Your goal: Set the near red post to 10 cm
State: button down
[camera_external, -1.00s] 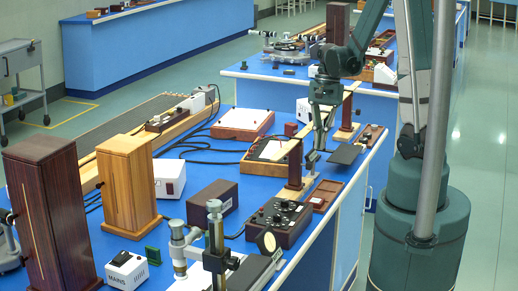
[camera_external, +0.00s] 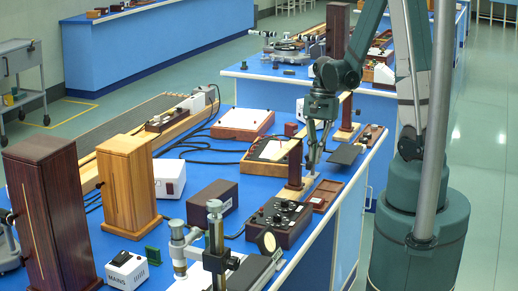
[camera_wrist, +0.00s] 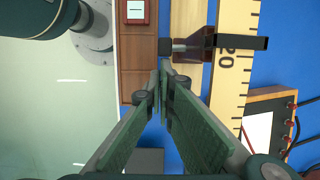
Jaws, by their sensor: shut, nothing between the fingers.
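The near red post (camera_external: 295,164) is a dark red-brown upright on the pale wooden scale strip. In the wrist view it shows from above as a dark red block (camera_wrist: 205,45) with a black bar across it and a dark knob (camera_wrist: 165,46) on its left side. The yellow scale (camera_wrist: 232,80) runs alongside, with the number 20 by the post. My gripper (camera_external: 313,168) is shut and empty, pointing down just right of the post. In the wrist view its fingertips (camera_wrist: 163,67) are just below the knob; I cannot tell whether they touch it.
A second red post (camera_external: 347,112) stands farther along the strip. A black plate (camera_external: 344,154) lies to the gripper's right. A wooden tray (camera_external: 322,195) and a dark control box (camera_external: 280,220) are close by, near the bench edge.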

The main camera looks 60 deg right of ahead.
aim_at(309, 163)
dwell(0.3)
jog(key=shift+a+b, duration=0.5)
jog(key=shift+a, duration=4.3)
jog(key=shift+d, duration=0.9)
jog(key=d, duration=0.2)
jog(key=shift+d+b, duration=0.4)
jog(key=p+v, duration=0.1)
jog(key=v, duration=0.9)
jog(key=shift+p, duration=0.35)
jog(key=shift+a, duration=0.1)
